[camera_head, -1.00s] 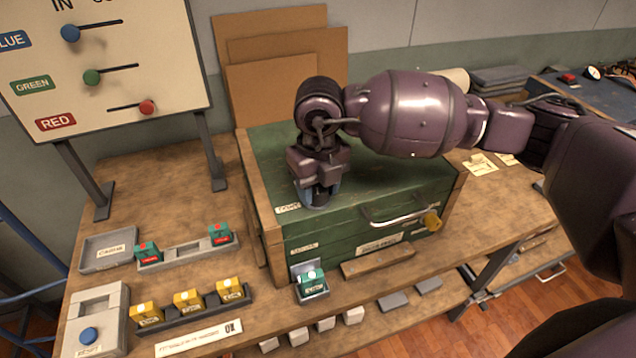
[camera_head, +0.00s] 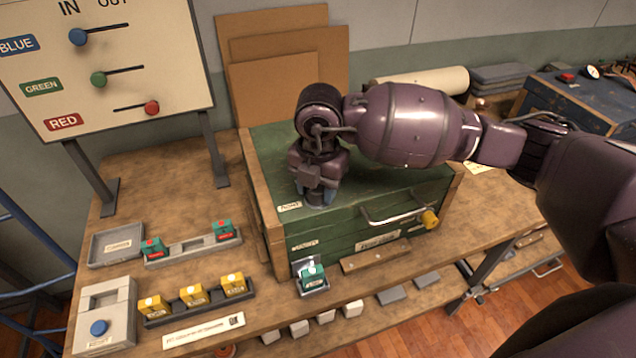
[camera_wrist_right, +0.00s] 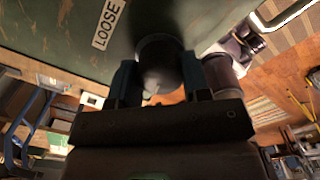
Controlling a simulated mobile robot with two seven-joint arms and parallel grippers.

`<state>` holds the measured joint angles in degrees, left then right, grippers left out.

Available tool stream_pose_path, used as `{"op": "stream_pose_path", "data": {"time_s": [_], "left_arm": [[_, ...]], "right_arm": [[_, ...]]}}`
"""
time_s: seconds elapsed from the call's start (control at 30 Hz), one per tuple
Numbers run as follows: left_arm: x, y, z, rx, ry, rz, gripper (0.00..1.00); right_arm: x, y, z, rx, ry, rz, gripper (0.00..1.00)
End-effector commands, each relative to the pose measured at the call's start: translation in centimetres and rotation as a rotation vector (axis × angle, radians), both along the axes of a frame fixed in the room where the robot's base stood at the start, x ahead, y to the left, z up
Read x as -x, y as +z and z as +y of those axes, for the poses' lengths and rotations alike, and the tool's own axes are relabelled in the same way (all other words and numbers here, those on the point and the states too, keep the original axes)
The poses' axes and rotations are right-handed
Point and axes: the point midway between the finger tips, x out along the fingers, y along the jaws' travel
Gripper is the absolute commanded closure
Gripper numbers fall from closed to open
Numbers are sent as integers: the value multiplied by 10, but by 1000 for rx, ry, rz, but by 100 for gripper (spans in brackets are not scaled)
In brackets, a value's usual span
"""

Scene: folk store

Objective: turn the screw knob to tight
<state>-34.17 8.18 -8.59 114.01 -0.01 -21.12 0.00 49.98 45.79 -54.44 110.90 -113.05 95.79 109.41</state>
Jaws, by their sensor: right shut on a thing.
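The screw knob (camera_wrist_right: 158,58) is a dark, round knob on the top of a green wooden chest. In the right wrist view it sits between the two fingers of my right gripper (camera_wrist_right: 160,82), which is shut on it. A white label reading LOOSE (camera_wrist_right: 109,24) lies on the green top beside the knob. In the head view my right gripper (camera_head: 317,197) points down onto the front left part of the chest top (camera_head: 392,176) and hides most of the knob. My left gripper is not in view.
The chest has a front handle (camera_head: 392,219) with a yellow knob (camera_head: 430,219). Left of it are a grey tray (camera_head: 118,262), yellow blocks in a rack (camera_head: 193,295), a blue button box (camera_head: 99,328) and a slider board (camera_head: 150,60). Cardboard sheets (camera_head: 275,90) lean behind.

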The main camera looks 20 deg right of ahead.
Motion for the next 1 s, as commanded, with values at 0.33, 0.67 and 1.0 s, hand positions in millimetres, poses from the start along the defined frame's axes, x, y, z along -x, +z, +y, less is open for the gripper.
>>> {"op": "stream_pose_path", "data": {"time_s": [0.33, 0.67, 1.0], "left_arm": [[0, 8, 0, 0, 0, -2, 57], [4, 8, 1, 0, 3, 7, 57], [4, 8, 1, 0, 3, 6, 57]], "right_arm": [[-1, 1, 0, -1, -235, -2, 80], [-1, 1, 0, -1, -331, -3, 80], [-1, 1, 0, -1, -342, -3, 80]]}}
